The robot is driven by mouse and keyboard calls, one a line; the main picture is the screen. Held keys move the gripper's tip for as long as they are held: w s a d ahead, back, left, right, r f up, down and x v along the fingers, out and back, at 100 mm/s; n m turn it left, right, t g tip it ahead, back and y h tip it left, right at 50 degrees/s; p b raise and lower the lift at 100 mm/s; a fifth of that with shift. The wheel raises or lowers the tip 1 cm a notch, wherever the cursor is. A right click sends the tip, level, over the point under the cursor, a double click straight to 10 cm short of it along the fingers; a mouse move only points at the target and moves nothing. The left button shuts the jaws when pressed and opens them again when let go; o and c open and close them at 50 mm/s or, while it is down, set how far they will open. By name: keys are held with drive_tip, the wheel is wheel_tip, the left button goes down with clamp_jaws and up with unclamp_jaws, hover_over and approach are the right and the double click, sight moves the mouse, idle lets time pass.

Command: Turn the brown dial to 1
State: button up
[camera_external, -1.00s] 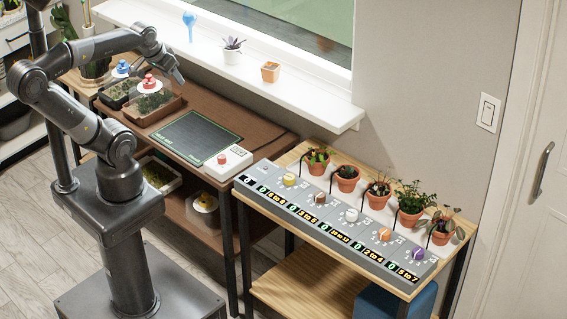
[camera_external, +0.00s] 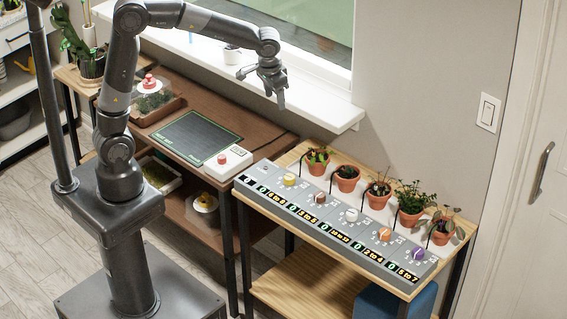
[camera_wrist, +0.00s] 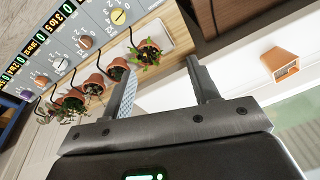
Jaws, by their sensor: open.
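The brown dial (camera_external: 320,198) sits on the sloped grey control panel (camera_external: 337,240), between the yellow dial (camera_external: 289,180) and the white dial (camera_external: 351,215). It also shows at the upper left of the wrist view (camera_wrist: 85,42). Its pointer is too small to read. My gripper (camera_external: 263,88) is open and empty, high in front of the windowsill, up and left of the panel and well apart from the brown dial. In the wrist view its two fingers (camera_wrist: 163,70) are spread with nothing between them.
An orange dial (camera_external: 384,234) and a purple dial (camera_external: 418,254) follow along the panel. Several potted plants (camera_external: 347,178) stand behind it. A brown table (camera_external: 262,138) with a dark mat (camera_external: 197,137) is to the left. A small orange pot (camera_wrist: 281,63) is on the sill.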

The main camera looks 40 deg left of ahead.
drive_tip(key=d+f+g, duration=0.1)
drive_tip(key=d+f, duration=0.5)
drive_tip(key=d, duration=0.4)
drive_tip(key=m+g, duration=0.1)
approach(321, 194)
drive_tip(key=f, duration=0.8)
drive_tip(key=shift+w+a+f, duration=0.1)
drive_tip(key=shift+a+f, duration=0.15)
drive_tip(key=shift+f, duration=0.1)
drive_tip(key=c, duration=1)
